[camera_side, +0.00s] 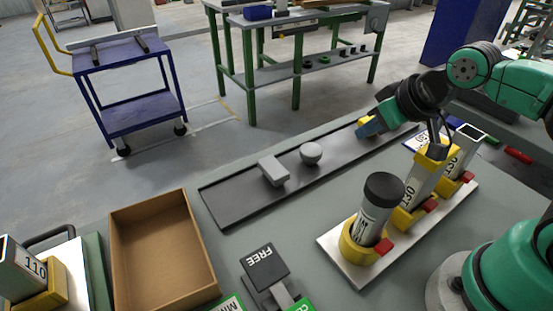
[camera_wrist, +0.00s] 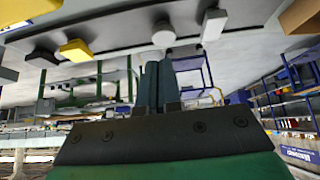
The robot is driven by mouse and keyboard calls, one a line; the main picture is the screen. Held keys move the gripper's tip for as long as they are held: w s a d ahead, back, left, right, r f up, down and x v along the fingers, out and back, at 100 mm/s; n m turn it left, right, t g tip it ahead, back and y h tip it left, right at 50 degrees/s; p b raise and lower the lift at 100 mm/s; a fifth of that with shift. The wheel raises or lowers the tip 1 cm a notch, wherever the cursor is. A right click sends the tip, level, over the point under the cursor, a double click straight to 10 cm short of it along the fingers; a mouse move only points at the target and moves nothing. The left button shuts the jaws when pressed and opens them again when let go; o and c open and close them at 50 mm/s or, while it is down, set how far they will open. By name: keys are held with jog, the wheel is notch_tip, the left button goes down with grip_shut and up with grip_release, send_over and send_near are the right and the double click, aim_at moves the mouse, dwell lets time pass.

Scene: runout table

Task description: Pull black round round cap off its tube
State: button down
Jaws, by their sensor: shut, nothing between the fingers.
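The black round cap (camera_side: 384,188) sits on top of the near white tube (camera_side: 368,223) in the side view. That tube leans slightly in a yellow holder on the white base plate (camera_side: 345,268). My gripper (camera_side: 370,128) is behind and above the row of tubes, over the dark track and apart from the cap. In the wrist view its fingers (camera_wrist: 158,85) are together with nothing between them. The black cap and its tube cannot be made out in the wrist view.
Two more labelled tubes stand behind on the base; the middle one has a yellow top (camera_side: 437,157). The dark track (camera_side: 235,207) holds a light grey square block (camera_side: 272,171) and a grey round piece (camera_side: 311,153). An open brown box (camera_side: 120,245) stands left.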

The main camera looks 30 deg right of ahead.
aim_at(386, 184)
jog(key=shift+d, duration=0.1)
dwell(0.3)
jog(key=c, duration=1.2)
grip_release()
jog(key=o, duration=1.1)
jog(key=s+a+r+m+g, duration=0.2)
jog(key=s+a+m+g, duration=0.1)
jog(key=a, duration=0.1)
jog(key=shift+s+a+y, duration=0.3)
jog(key=shift+o, duration=0.4)
jog(key=s+r+m+g, duration=0.1)
jog(key=s+a+m+g, duration=0.1)
jog(key=s, duration=0.1)
jog(key=s+a+r+m+g, duration=0.1)
jog(key=shift+s+a+r+m+g+h, duration=0.15)
jog(key=shift+s+r+m+g+h, duration=0.15)
jog(key=shift+r+g+h, duration=0.1)
jog(key=shift+s, duration=0.25)
jog(key=shift+f, duration=2.7)
